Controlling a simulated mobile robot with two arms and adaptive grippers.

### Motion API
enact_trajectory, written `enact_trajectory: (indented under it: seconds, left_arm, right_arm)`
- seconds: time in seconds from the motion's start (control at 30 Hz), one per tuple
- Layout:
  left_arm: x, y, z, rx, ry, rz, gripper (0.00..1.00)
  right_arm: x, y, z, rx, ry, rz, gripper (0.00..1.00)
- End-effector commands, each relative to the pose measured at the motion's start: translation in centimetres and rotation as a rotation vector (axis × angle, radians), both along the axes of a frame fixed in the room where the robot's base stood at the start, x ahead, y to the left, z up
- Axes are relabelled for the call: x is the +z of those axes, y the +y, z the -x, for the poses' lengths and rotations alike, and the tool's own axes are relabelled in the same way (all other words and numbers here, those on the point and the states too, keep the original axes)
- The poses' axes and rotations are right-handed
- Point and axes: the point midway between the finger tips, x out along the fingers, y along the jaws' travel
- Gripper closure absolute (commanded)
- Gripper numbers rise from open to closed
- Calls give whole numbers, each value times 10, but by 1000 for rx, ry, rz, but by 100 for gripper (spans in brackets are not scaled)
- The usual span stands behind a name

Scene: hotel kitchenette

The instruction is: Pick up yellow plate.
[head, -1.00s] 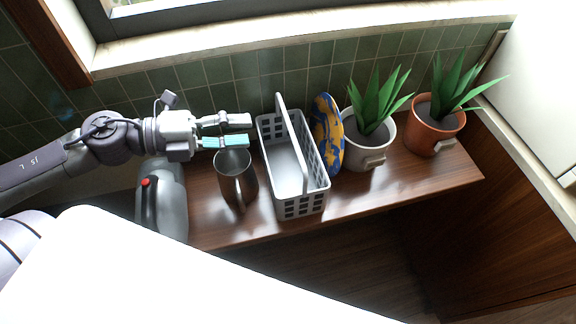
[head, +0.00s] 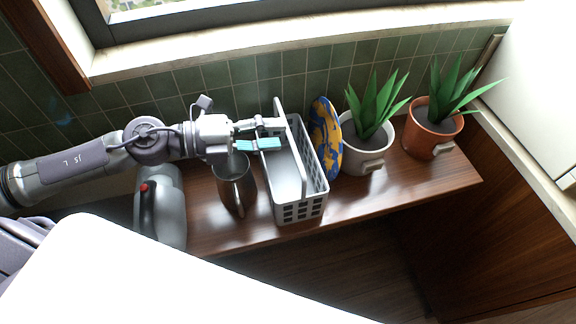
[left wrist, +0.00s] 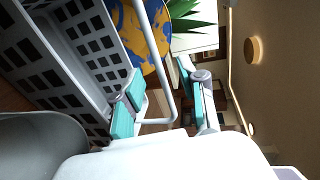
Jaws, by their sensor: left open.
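The yellow plate (head: 325,138), patterned with blue, stands on edge on the wooden shelf between the grey basket and the white plant pot. In the left wrist view the plate (left wrist: 146,38) shows beyond the basket handle, partly hidden by it. My left gripper (head: 276,135) is open and empty. In the head view it overlaps the basket's left side and handle, to the left of the plate and apart from it. In the left wrist view its teal-padded fingers (left wrist: 162,101) are spread, with the basket handle showing between them. My right gripper is not in view.
The grey basket (head: 302,210) with its upright handle stands between my left gripper and the plate. A metal pitcher (head: 236,190) and a grey kettle (head: 162,210) stand left. Plants in a white pot (head: 363,155) and a terracotta pot (head: 428,138) stand right.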

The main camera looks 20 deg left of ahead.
Motion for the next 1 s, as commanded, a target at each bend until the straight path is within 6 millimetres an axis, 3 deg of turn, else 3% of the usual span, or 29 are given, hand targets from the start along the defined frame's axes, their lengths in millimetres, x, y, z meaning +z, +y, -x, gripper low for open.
enact_trajectory:
  seconds: [0.2, 0.6, 0.87, 1.0]
  left_arm:
    - [-1, -20, -16, 2, -3, 3, 59]
    - [-9, -30, -21, 1, 0, 0, 59]
    - [-9, -30, -21, 1, 0, 0, 100]
    - [-9, -29, -21, 1, 0, 0, 100]
  right_arm:
    - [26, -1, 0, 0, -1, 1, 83]
    - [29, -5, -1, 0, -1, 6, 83]
    - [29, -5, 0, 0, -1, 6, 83]
    - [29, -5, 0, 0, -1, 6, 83]
